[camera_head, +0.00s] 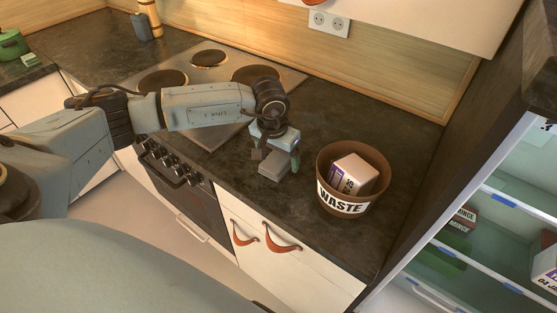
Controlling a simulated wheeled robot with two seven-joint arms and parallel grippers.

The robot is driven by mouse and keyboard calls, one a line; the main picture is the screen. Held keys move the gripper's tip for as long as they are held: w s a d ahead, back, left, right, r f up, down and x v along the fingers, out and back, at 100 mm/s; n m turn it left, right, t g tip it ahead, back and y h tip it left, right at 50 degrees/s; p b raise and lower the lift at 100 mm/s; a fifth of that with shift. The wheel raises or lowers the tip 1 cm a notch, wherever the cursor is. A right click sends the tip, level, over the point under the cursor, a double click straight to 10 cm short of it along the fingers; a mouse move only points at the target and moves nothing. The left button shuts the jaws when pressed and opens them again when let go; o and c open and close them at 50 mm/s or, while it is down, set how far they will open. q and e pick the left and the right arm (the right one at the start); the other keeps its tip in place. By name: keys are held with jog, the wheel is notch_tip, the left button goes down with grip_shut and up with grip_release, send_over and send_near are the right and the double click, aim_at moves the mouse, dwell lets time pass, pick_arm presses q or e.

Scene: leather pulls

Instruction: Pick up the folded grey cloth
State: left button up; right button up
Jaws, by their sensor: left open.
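The folded grey cloth (274,168) lies on the dark countertop, near its front edge, left of the waste bin. My left gripper (275,160) points down right at the cloth, with one finger on its left side and the other on its right. The jaws are open, and I cannot tell whether the fingers touch the cloth. The cloth's back part is hidden by the gripper. My right gripper is not in view.
A brown bin (352,205) marked WASTE stands right of the cloth, with a box (352,174) in it. The stove top (207,80) is to the left. An open fridge (480,230) stands at the right. The counter (330,125) behind the bin is clear.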

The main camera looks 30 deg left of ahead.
aim_at(278, 159)
pick_arm(q)
jog(key=shift+w+f, duration=0.1)
jog(key=shift+f, duration=0.4)
jog(key=shift+c, duration=0.3)
jog(key=c, duration=1)
jog(key=shift+r, duration=0.1)
notch_tip(278, 159, up, 10)
